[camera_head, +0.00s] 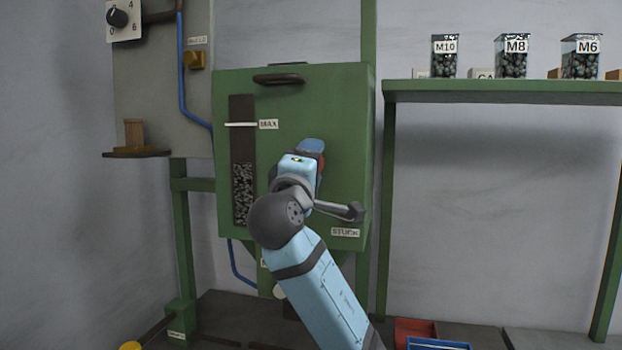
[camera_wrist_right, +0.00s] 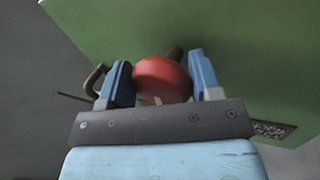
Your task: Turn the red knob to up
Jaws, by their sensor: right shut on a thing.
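The red knob (camera_wrist_right: 162,78) sits between the two blue fingers of my right gripper (camera_wrist_right: 160,72) in the right wrist view. A small pale mark shows on its lower edge; which way the knob points I cannot tell. In the head view only a red sliver of the knob (camera_head: 321,160) shows beside my right gripper (camera_head: 312,150), at the front of the green hopper box (camera_head: 335,90). My right gripper is shut on the knob, and my own arm hides most of it. My left gripper is not in view.
The box has a dark handle (camera_head: 279,79), a level window (camera_head: 243,190) and a "STUCK" label (camera_head: 345,232). A grey panel with a black dial (camera_head: 118,17) stands left. A green shelf (camera_head: 500,86) with jars is right. A red bin (camera_head: 415,328) is low down.

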